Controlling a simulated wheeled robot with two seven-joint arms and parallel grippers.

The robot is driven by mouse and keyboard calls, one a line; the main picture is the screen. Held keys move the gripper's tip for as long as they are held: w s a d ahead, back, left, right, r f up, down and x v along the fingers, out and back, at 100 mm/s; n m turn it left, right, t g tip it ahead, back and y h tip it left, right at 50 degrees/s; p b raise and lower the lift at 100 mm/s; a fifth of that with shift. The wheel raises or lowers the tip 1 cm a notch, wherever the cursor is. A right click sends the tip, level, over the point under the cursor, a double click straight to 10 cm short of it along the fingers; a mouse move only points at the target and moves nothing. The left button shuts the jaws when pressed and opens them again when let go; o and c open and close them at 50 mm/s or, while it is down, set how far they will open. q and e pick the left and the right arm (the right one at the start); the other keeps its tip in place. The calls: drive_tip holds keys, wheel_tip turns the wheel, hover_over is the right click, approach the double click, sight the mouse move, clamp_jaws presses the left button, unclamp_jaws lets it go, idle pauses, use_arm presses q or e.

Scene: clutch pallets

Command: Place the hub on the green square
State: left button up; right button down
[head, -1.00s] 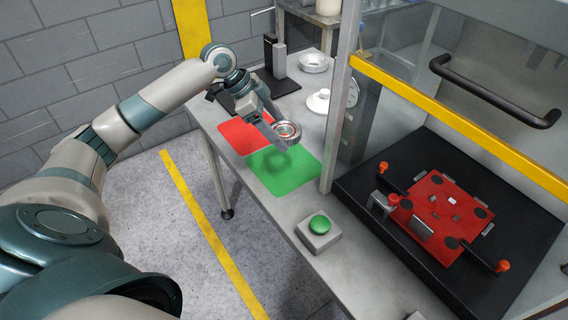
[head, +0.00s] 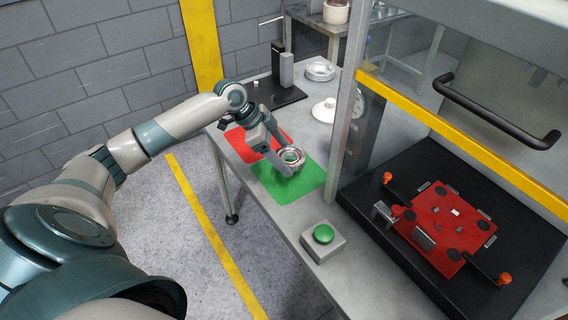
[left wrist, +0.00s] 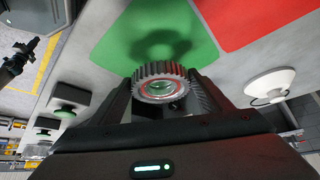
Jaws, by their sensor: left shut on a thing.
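The hub (head: 300,154) is a silvery ring with a toothed rim and a reddish inner edge. My left gripper (head: 289,157) is shut on it and holds it over the green square (head: 309,189). In the left wrist view the hub (left wrist: 156,72) sits between the fingertips, its teeth facing the green square (left wrist: 112,40). A dark shadow lies on the square, and the hub appears a little above it. The gripper hides part of the square in the head view.
A red square (head: 272,138) adjoins the green one on the grey bench. A white domed part (head: 325,111) lies behind. A green button box (head: 323,241) stands in front. At right, a frame post (head: 347,120) and a black fixture with a red plate (head: 446,222) border the bench.

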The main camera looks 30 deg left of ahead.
use_arm(q)
drive_tip(key=shift+f+p, duration=0.5)
drive_tip(key=shift+f, duration=1.2)
drive_tip(key=shift+f, duration=0.15)
drive_tip(key=o, duration=1.6)
drive_tip(key=shift+s, duration=0.1)
drive_tip(key=shift+b+v, duration=1.5)
drive_tip(key=shift+v, duration=4.55)
